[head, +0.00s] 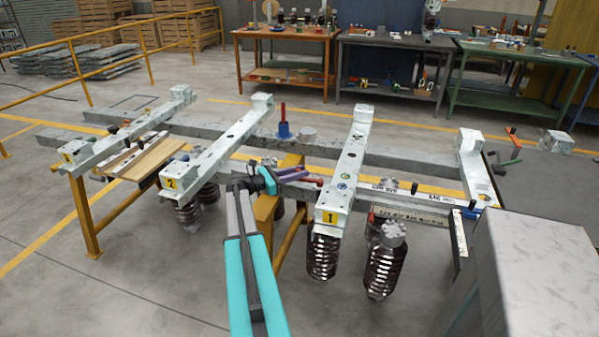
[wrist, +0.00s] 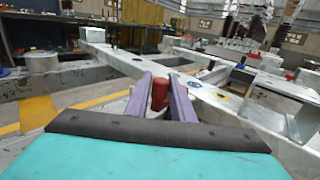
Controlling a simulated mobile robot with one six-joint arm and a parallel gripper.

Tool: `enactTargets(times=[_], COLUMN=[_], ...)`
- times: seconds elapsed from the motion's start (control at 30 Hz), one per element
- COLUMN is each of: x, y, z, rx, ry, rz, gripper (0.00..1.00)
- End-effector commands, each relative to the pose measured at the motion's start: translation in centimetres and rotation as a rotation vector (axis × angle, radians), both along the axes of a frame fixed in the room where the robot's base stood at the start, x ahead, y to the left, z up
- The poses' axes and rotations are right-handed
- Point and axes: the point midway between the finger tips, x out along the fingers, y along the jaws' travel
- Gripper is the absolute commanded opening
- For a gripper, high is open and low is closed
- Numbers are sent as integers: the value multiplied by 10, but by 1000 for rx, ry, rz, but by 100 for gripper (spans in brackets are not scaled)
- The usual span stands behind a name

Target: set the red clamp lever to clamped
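My gripper (head: 296,174) has purple fingers and reaches over the steel frame between the beams marked 2 and 1. A red lever handle (head: 317,182) shows at its fingertips, beside the beam marked 1. In the wrist view the rounded red handle (wrist: 160,94) stands between the two fingers (wrist: 161,98), which are apart by about its width. I cannot tell whether they press on it. The lever's pivot and lower part are hidden. Another upright red handle on a blue base (head: 283,128) stands on the rear rail.
The beam marked 1 (head: 346,160) lies right of my gripper and the beam marked 2 (head: 216,142) left. Ribbed brown insulators (head: 385,265) hang below. A grey cabinet (head: 535,265) stands front right. Workbenches (head: 390,60) line the back.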

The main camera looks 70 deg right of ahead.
Motion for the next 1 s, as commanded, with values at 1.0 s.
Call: enactTargets(times=[1.0], x=[2], y=[4], z=[0], rx=[0], ry=[0], rz=[14], gripper=[0])
